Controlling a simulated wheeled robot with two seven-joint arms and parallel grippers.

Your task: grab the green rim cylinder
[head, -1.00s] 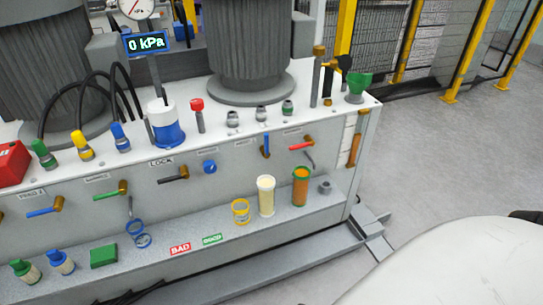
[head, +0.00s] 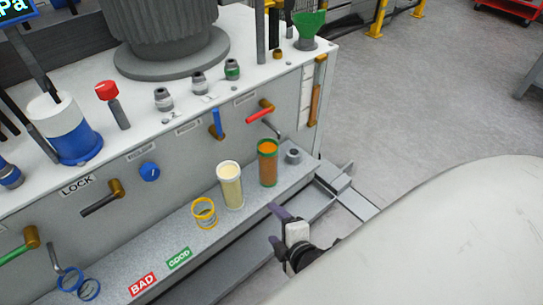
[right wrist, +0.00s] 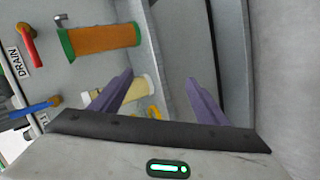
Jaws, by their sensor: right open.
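The green rim cylinder (head: 267,163) stands upright on the grey ledge of the machine, with orange-brown contents and a green rim at top and bottom. In the right wrist view it (right wrist: 103,41) lies across the upper left, ahead of the fingers. My right gripper (head: 275,224) is open and empty, in front of the ledge and lower than the cylinder in the head view. Its two purple fingers (right wrist: 160,90) are spread apart in the right wrist view and do not touch the cylinder. My left gripper is not in view.
A pale cream cylinder (head: 230,186) stands just left of the green rim one, with a yellow ring-like holder (head: 204,213) beyond it. A small grey fitting (head: 293,156) sits close on the right. A red-handled valve (head: 260,115) projects above. Open floor lies to the right.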

